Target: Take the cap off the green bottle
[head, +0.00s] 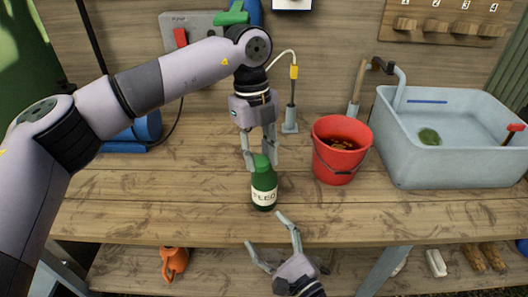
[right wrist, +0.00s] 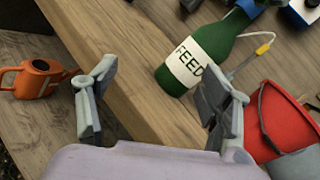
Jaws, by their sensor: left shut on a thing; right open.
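The green bottle (head: 264,187) with a white label stands upright near the front edge of the wooden bench in the head view. Its lighter green cap (head: 262,160) is on top. My left gripper (head: 261,162) comes down from above and is shut around the cap, one finger on each side. My right gripper (head: 267,232) is open and empty in front of the bench edge, a little short of the bottle. In the right wrist view the bottle (right wrist: 212,48) shows ahead, past the open fingers; its cap is out of that view.
A red bucket (head: 341,160) stands close right of the bottle. A grey sink (head: 440,165) fills the bench's right end. A probe on a small stand (head: 290,115) is behind. An orange watering can (head: 174,262) sits on the lower shelf. The bench front left of the bottle is clear.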

